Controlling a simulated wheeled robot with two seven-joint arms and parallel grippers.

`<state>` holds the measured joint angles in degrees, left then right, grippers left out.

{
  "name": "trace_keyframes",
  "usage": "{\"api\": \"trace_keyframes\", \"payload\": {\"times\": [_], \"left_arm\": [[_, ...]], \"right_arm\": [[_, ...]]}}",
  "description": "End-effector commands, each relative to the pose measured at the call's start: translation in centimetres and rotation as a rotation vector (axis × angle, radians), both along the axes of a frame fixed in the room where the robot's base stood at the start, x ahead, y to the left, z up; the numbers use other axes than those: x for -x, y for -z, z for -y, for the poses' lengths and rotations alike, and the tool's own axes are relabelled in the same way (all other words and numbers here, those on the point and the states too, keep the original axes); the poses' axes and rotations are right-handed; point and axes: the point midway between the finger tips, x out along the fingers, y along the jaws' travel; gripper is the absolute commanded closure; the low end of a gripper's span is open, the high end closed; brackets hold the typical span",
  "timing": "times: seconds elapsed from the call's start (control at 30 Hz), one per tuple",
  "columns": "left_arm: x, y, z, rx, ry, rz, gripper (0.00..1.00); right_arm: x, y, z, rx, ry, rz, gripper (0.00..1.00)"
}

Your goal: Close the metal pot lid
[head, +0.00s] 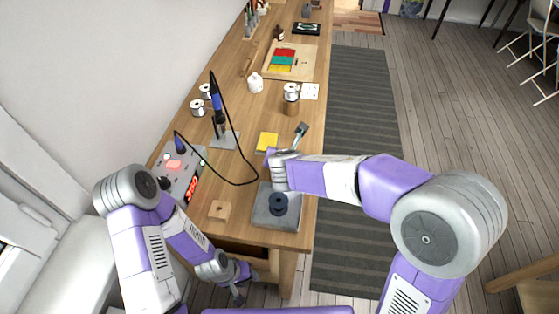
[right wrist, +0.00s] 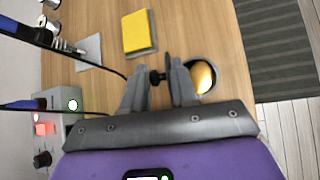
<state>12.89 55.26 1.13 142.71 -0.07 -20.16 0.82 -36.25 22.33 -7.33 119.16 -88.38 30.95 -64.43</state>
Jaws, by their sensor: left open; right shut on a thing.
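The metal pot (right wrist: 203,76) shows at the right finger in the right wrist view, its mouth uncovered and its inside gold. A dark lid (right wrist: 168,65) stands edge-on at the pot's left side, with a black knob (right wrist: 156,78) pointing left. My right gripper (right wrist: 160,80) is shut on the lid's knob; the fingers partly hide the lid and pot. In the head view my right gripper (head: 301,130) is over the table right of the yellow pad, and I cannot make out the pot there. My left gripper (head: 238,291) is open and empty, low in front of the table.
A yellow pad (head: 267,141) lies on the wooden table (head: 240,185). A grey block with a dark spool (head: 278,204) stands at the near edge. A soldering station (head: 181,178) and its cable are on the left. A jar (head: 291,92) stands farther back.

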Motion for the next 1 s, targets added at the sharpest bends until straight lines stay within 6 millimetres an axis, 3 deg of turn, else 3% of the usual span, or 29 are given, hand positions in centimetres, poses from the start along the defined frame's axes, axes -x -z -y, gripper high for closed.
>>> {"api": "trace_keyframes", "payload": {"times": [0.73, 0.77, 0.8, 0.9, 1.0], "left_arm": [[-0.01, 0.87, 0.00, 0.000, 0.000, 0.000, 0.53], [-0.01, 0.87, 0.00, 0.000, 0.000, 0.000, 0.53], [-0.01, 0.87, 0.00, 0.000, 0.000, 0.000, 0.53], [-0.01, 0.87, 0.00, 0.000, 0.000, 0.000, 0.53], [0.00, 0.87, 0.01, 0.000, 0.000, 0.000, 0.53]], "right_arm": [[0.08, 0.10, 0.44, -0.042, 0.005, 0.005, 1.00], [0.08, 0.10, 0.45, -0.042, 0.005, 0.005, 0.71], [0.09, 0.10, 0.44, -0.042, 0.005, 0.005, 0.65], [0.08, 0.09, 0.42, -0.042, 0.004, 0.005, 0.53], [0.07, 0.07, 0.40, -0.042, 0.003, 0.007, 0.53]]}}
